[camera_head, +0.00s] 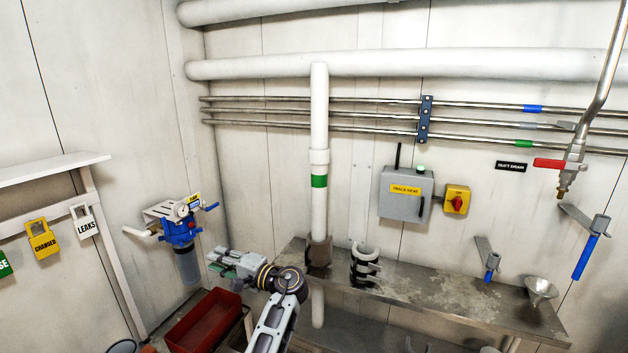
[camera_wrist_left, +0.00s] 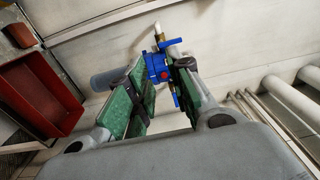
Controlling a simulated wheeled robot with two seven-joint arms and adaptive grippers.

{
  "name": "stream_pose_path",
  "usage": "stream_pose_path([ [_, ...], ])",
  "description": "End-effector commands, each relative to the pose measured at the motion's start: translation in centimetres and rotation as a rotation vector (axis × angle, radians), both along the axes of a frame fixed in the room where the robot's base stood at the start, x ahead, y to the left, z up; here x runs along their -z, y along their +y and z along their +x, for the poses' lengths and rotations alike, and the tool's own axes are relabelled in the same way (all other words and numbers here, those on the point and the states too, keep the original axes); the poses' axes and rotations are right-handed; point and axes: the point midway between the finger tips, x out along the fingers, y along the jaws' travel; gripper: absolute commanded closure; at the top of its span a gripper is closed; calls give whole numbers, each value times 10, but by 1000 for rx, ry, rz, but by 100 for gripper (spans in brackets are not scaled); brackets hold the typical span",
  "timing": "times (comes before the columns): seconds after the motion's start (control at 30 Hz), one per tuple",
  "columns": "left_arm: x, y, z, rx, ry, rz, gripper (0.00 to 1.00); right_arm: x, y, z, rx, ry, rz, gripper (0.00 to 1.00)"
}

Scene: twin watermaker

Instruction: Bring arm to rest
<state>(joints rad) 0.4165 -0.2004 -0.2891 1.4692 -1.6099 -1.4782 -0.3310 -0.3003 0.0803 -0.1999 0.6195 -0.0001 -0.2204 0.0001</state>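My left arm comes up from the bottom middle of the head view. Its gripper (camera_head: 228,263) points left, in front of the wall and short of the metal shelf. In the left wrist view the two green-padded fingers of this gripper (camera_wrist_left: 162,98) stand apart with nothing between them. Beyond them, at a distance, is the blue filter unit (camera_wrist_left: 158,66) on the wall; it also shows in the head view (camera_head: 180,232), left of the gripper. My right gripper cannot be made out in either view.
A metal shelf (camera_head: 430,290) runs along the back wall, with a funnel (camera_head: 541,288) at its right. A red bin (camera_head: 203,322) sits low, below the gripper; it also shows in the wrist view (camera_wrist_left: 42,92). A vertical white pipe (camera_head: 319,130) rises behind.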

Motion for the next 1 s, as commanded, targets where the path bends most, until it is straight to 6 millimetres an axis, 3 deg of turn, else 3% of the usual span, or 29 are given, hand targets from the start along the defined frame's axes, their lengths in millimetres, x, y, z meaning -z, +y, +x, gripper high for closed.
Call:
stream_pose_path([
  [0.37, -1, -13, 25, 126, -53, -21, 79, 0, 0, 2, 0, -3, 1, 100],
  [0.57, 11, -30, 50, 258, -79, -89, 79, 0, 0, 2, 0, -3, 1, 100],
  [0.8, 62, -78, 94, 508, -84, -269, 79, 0, 0, 2, 0, -3, 1, 100],
  [1.0, 117, -120, 117, 677, -76, -458, 79, 0, 0, 1, 0, -2, 0, 100],
])
